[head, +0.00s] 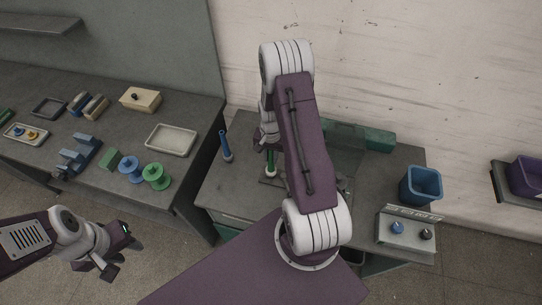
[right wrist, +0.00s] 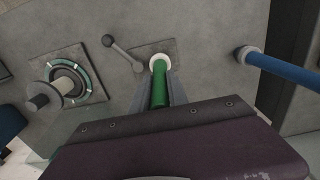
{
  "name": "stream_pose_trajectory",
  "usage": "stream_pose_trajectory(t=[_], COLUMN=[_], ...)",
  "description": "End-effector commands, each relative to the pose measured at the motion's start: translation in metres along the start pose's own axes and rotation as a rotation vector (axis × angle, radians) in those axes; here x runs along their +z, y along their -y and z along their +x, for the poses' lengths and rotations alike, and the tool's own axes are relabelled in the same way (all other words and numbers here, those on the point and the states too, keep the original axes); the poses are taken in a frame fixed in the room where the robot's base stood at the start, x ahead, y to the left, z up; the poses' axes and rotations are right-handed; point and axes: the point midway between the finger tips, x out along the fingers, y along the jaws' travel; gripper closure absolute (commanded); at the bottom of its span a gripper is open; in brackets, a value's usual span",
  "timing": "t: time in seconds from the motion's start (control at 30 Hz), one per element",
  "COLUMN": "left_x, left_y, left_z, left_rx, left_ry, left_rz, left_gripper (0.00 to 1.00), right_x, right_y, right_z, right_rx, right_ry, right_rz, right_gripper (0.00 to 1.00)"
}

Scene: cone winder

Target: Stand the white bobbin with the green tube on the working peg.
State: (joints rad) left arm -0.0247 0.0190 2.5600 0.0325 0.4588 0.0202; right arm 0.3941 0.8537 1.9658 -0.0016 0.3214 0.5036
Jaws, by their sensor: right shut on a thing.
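The white bobbin with the green tube shows in the head view as a green tube (head: 270,158) over a white base (head: 270,174). In the right wrist view the green tube (right wrist: 160,88) lies between my right gripper's fingers (right wrist: 160,92), with the white base (right wrist: 159,62) beyond them. My right gripper (head: 268,146) is shut on this bobbin, partly hidden by my arm. The bobbin looks upright over a small plate (right wrist: 142,50). The working peg is not visible, and I cannot tell whether the base touches the plate. My left gripper (head: 122,252) is empty, fingers apart.
A bobbin with a blue tube (head: 226,146) stands left of the green one. A round dial (right wrist: 68,84) and a lever (right wrist: 120,51) are beside the plate. A blue bin (head: 421,185) and a button box (head: 408,233) are at right. The left bench holds trays and spools.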

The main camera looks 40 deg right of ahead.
Motion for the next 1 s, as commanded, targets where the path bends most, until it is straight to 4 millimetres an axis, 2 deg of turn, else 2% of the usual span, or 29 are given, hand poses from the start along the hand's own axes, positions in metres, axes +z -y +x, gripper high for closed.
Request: stream_pose_trajectory(t=[0.27, 0.3, 0.4, 0.67, 0.77, 1.0], left_x=[0.0, 0.0, 0.0, 0.0, 0.0, 0.001], left_y=[0.0, 0.0, 0.0, 0.0, 0.0, 0.0], left_z=[0.0, 0.0, 0.0, 0.0, 0.002, 0.013], left_rx=[0.0, 0.0, 0.0, 0.0, 0.0, 0.0], left_ry=[0.0, 0.0, 0.0, 0.0, 0.0, 0.0], left_rz=[0.0, 0.0, 0.0, 0.0, 0.0, 0.0], left_gripper=[0.64, 0.64, 0.64, 0.64, 0.64, 0.64], right_x=[0.0, 0.0, 0.0, 0.0, -0.001, -0.002], right_y=[0.0, 0.0, 0.0, 0.0, 0.001, 0.001], right_z=[0.0, 0.0, 0.0, 0.0, -0.006, -0.056], right_rx=[0.0, 0.0, 0.0, 0.0, -0.002, -0.003], right_ry=[0.0, 0.0, 0.0, 0.0, -0.003, -0.006], right_rz=[0.0, 0.0, 0.0, 0.0, 0.0, 0.0], right_gripper=[1.0, 0.78, 0.55, 0.55, 0.55, 0.55])
